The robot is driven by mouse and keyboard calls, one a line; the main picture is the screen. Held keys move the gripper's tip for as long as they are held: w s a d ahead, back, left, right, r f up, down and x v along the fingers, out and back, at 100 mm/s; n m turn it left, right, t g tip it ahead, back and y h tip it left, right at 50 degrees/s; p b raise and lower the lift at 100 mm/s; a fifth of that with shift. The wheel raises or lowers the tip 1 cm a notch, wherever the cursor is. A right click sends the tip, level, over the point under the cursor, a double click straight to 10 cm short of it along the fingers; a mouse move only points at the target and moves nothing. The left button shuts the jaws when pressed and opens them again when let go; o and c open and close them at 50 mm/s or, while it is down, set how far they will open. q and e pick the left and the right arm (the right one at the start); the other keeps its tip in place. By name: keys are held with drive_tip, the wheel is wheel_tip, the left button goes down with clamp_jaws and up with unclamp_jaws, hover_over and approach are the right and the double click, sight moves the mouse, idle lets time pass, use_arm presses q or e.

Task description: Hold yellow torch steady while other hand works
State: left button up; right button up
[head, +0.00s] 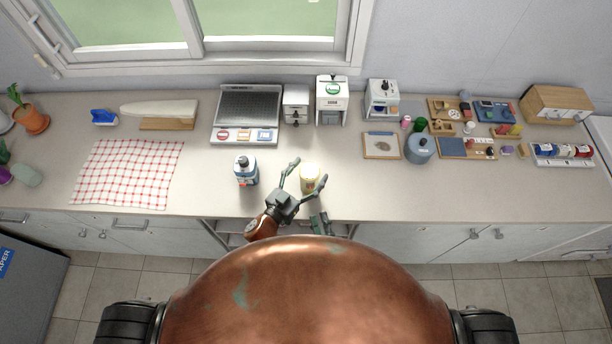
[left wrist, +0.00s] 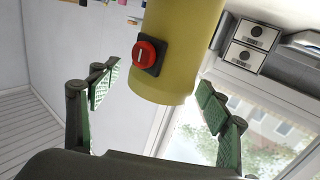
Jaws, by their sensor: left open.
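The yellow torch (head: 310,180) stands on the counter near its front edge. In the left wrist view the torch (left wrist: 180,40) is a wide yellow cylinder with a red button (left wrist: 146,54) on a black plate. My left gripper (head: 308,170) is open, its two green-padded fingers on either side of the torch. The left wrist view shows a clear gap at the left finger; the right finger is close to the torch, and I cannot tell if it touches. My right gripper (head: 321,223) is low at the counter's front edge, mostly hidden by my body, apart from the torch.
Behind are a grey-topped device (head: 247,110) and white dispensers (head: 332,101). A blue-grey pot (head: 419,149) and a small board (head: 381,146) are to the right. The counter right of the torch is clear.

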use_arm(q)
drive_tip(key=shift+c, duration=0.6)
drive_tip(key=c, duration=1.4)
